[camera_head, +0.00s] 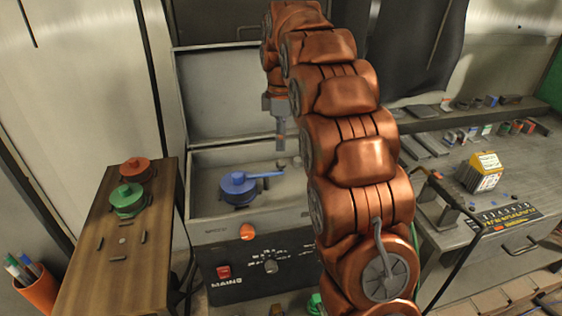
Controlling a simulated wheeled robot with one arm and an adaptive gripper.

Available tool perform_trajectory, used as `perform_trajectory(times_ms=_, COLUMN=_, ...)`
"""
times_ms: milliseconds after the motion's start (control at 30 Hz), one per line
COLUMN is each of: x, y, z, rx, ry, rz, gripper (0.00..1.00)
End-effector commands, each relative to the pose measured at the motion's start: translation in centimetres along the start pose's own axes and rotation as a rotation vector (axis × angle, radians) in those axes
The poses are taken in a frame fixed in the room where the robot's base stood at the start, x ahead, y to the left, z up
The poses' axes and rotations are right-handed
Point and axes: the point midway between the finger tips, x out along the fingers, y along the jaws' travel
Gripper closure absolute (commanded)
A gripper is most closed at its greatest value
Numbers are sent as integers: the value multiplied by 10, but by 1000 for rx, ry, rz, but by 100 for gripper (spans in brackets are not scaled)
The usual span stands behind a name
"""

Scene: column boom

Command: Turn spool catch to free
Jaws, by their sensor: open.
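A blue round piece (238,187) with a flat blue arm pointing right sits in the recessed top of a grey machine (207,200). It looks like the spool with its catch, but I cannot tell the two apart here. The end of the blue arm lies near a small dark fitting. My gripper (281,140) hangs pointing down above and behind the end of the blue arm, apart from it. It is small in this view, seen edge-on, and holds nothing that I can see.
A wooden side table (93,243) at left carries a red spool-like piece (136,169) and a green one (128,198). The machine's front has an orange knob (247,231) and red switch (223,272). My arm hides the area right of the machine. A cluttered bench (532,157) stands right.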

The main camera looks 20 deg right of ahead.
Motion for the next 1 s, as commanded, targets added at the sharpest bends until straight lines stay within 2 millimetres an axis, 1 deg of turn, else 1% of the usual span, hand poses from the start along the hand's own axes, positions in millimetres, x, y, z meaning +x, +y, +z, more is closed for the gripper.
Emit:
perform_trajectory(times_ms=233, x=18, y=-1, z=0, rx=1, ry=0, rz=-2, gripper=45)
perform_trajectory(times_ms=633, x=62, y=-1, z=0, rx=2, ry=-1, rz=-4, gripper=45)
perform_trajectory(times_ms=800, x=72, y=-1, z=0, rx=2, ry=0, rz=-2, gripper=45)
perform_trajectory(times_ms=1000, x=75, y=-1, z=0, rx=2, ry=0, rz=0, gripper=45)
